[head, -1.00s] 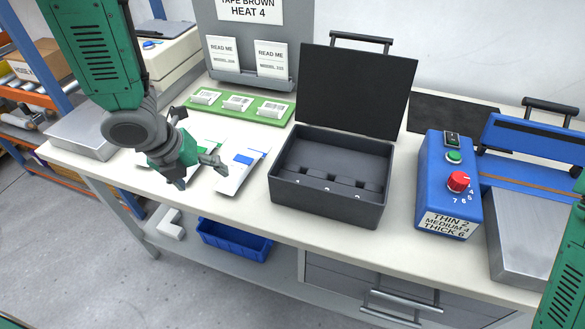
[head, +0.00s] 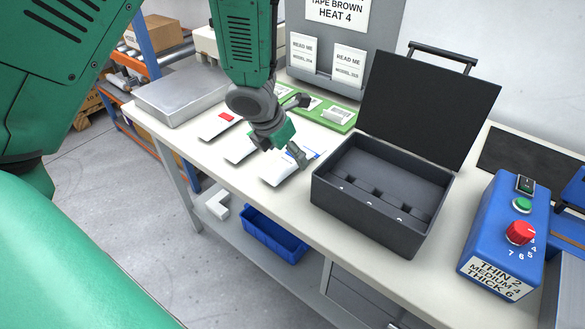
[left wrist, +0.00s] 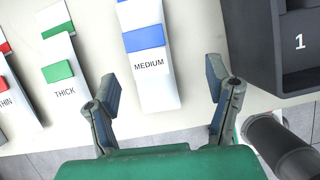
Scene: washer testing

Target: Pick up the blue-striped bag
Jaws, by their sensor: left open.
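The blue-striped bag (head: 279,171) lies flat on the table, left of the open black case, partly hidden by my left gripper in the head view. My left gripper (head: 298,130) is open and empty above the bag. In the left wrist view its two fingers (left wrist: 163,85) stand apart, with the bag's lower end between and beyond them. I cannot tell the exact height over the bag. My right gripper is not in view.
A green-striped bag (left wrist: 62,75) and a red-striped bag (head: 217,124) lie to the left. The open black case (head: 365,215) stands close on the right. A green tray (head: 338,122) with labelled packets lies behind. A blue control box (head: 503,235) stands further right.

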